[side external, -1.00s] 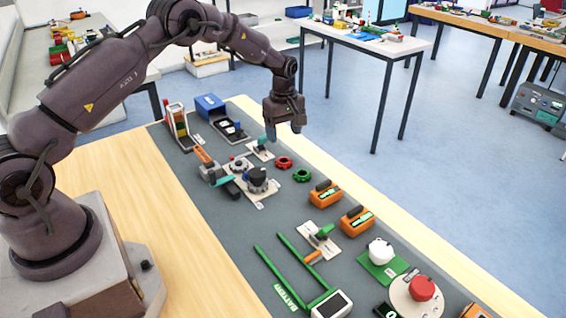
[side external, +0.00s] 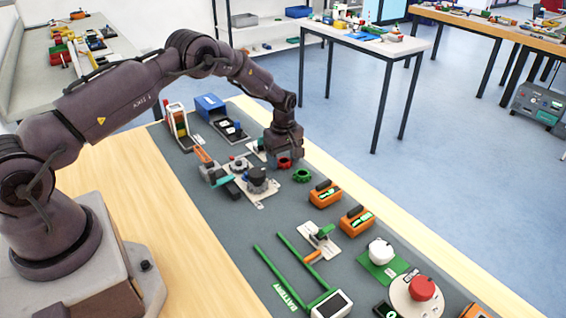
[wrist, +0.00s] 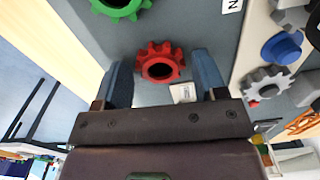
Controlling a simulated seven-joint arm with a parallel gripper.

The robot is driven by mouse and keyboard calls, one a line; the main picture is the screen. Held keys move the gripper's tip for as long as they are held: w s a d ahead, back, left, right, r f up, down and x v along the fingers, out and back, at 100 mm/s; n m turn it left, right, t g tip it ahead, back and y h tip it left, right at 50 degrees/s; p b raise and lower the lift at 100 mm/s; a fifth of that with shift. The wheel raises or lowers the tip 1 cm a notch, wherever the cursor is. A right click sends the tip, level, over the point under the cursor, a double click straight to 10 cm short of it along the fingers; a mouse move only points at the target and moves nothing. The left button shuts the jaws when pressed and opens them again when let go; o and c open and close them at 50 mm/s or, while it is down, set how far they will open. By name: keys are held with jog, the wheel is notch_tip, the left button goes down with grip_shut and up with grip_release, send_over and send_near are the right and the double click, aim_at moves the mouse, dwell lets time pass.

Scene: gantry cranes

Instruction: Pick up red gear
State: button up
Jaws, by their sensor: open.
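The red gear (wrist: 160,62) lies flat on the grey mat (wrist: 195,30). In the wrist view it sits between the two spread fingers of my gripper (wrist: 163,75), with space on both sides. In the side view my gripper (side external: 284,158) is low over the red gear (side external: 284,163), which is partly hidden by the fingers. My gripper is open and holds nothing. A green gear (side external: 302,175) lies just beside the red one; it also shows at the top of the wrist view (wrist: 121,6).
A plate with a dark knob (side external: 257,181) and grey gear parts (wrist: 268,82) lie close by. Orange blocks (side external: 325,194) stand along the mat's edge. A blue box (side external: 209,106) is at the far end. The wooden table border is clear.

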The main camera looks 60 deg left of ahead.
jog(key=c, duration=0.9)
jog(key=shift+o, duration=0.2)
notch_tip(320, 180, up, 8)
jog(key=shift+f, duration=0.25)
